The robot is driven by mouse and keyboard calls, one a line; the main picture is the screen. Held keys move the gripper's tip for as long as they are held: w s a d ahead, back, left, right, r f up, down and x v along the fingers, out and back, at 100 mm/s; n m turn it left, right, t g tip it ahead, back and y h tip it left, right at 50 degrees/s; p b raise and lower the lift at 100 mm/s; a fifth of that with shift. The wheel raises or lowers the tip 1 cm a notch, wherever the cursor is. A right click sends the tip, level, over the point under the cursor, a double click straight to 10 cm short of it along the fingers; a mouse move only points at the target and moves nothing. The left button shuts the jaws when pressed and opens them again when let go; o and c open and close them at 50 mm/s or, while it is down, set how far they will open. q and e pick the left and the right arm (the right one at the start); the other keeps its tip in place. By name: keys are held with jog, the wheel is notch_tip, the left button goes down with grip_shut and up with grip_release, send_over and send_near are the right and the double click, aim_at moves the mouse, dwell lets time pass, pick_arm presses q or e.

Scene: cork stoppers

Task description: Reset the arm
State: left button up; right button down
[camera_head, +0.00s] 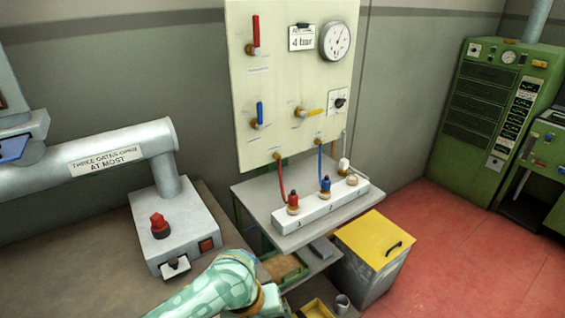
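A grey jointed arm (100,160) stands at the left on a light grey control box (185,222). Its label reads "THREE GATES OPEN AT MOST". A red knob (159,224) sits on top of the box. The arm's far end is cut off by the left edge, near a blue flat piece (14,148). A pale green link, apparently of one of my arms, shows at the bottom in front of the box. Neither of my grippers can be made out.
A cream panel (285,90) holds red, blue and yellow levers and a gauge (335,41). Hoses run to a white manifold (320,208) on a grey table (262,192). A yellow-lidded bin (374,240) and green cabinet (495,120) stand right. Red floor between them is clear.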

pick_arm(q)
jog(key=s+a+r+n+t+y, duration=0.1)
jog(key=s+a+n+t+y, duration=0.1)
jog(key=s+a+n, duration=0.5)
jog(key=s+a+r+n+t+y, duration=0.1)
jog(key=s+a+n+y, duration=0.2)
jog(key=a+n, duration=0.8)
jog(key=s+a+r+n+t+y, duration=0.15)
jog(key=s+a+n, duration=0.25)
jog(key=a+n, duration=0.45)
jog(key=s+d+f+n+g+h, duration=0.1)
jog(key=s+d+f, duration=0.15)
jog(key=f, duration=1.15)
jog(key=s+d+f+g+h, duration=0.1)
jog(key=s+d+f+h, duration=0.15)
jog(key=f, duration=1.15)
jog(key=s+f+n+g, duration=0.2)
jog(key=s+f+g, duration=0.1)
jog(key=s+f, duration=1.1)
jog(key=s, duration=0.3)
jog(key=shift+s+d+f+n, duration=0.15)
jog(key=shift+s+d+n, duration=0.05)
jog(key=shift+s+n, duration=0.15)
